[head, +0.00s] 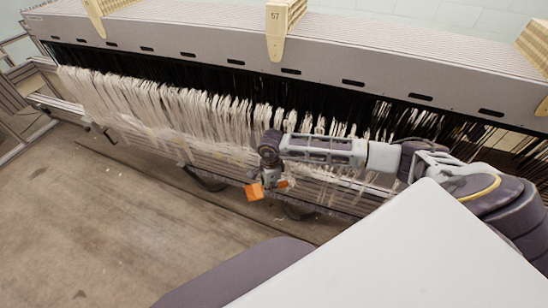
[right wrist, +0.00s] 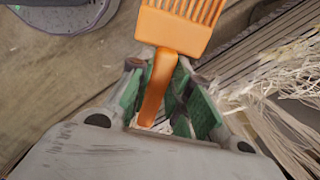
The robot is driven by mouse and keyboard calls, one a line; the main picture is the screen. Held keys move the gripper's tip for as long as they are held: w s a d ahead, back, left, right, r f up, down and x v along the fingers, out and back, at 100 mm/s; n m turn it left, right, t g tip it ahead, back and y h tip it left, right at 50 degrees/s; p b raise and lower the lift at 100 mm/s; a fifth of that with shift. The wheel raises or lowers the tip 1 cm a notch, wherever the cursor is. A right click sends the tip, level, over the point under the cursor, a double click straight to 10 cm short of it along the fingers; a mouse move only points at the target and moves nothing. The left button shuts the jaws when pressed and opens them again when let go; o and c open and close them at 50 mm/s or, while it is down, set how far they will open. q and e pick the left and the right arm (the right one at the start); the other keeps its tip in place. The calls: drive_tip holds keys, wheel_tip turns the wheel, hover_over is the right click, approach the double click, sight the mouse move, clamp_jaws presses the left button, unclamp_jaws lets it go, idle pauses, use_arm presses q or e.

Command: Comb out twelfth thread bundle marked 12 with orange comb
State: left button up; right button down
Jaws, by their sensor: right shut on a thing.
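The orange comb (head: 255,191) is held by my right gripper (head: 272,181), below the hanging white threads in the head view. In the right wrist view the comb (right wrist: 180,25) points up with its teeth at the top edge, and its handle lies between the green-padded fingers of my right gripper (right wrist: 162,95). White thread bundles (head: 170,105) hang in a long row from the machine. Loose thread ends (right wrist: 285,95) lie to the right of the comb in the right wrist view, apart from it. No number 12 mark is legible. My left gripper is not in view.
The long grey machine beam (head: 350,60) with cream brackets, one marked 57 (head: 278,30), runs across the back. Slatted rails (head: 215,160) lie under the threads. The wooden floor (head: 90,220) in front is clear.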

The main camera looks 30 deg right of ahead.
drive_tip(key=r+m, duration=0.1)
drive_tip(key=m, duration=0.1)
drive_tip(key=r+m, duration=0.1)
drive_tip(key=shift+w+d+m+p, duration=0.15)
drive_tip(key=shift+d+m+p, duration=0.15)
drive_tip(key=shift+m+p, duration=0.1)
drive_tip(key=m, duration=0.1)
drive_tip(key=r+m, duration=0.1)
drive_tip(key=m, duration=0.1)
drive_tip(key=r+m+p, duration=0.1)
drive_tip(key=m, duration=0.1)
drive_tip(key=shift+w+d+r+t, duration=0.2)
drive_tip(key=shift+w+d+t, duration=0.05)
drive_tip(key=shift+d+t, duration=0.05)
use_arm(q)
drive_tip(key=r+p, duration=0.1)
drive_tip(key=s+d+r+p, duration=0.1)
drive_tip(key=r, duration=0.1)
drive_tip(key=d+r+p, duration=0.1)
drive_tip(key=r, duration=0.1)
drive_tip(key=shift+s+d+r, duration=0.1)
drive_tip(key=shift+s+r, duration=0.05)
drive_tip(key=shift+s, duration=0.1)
use_arm(e)
wheel_tip(320, 180, up, 7)
drive_tip(key=w+d+m+h, duration=0.1)
drive_tip(key=d+m, duration=0.1)
drive_tip(key=m, duration=1.4)
drive_tip(key=shift+r+h, duration=0.15)
drive_tip(key=shift+h, duration=0.15)
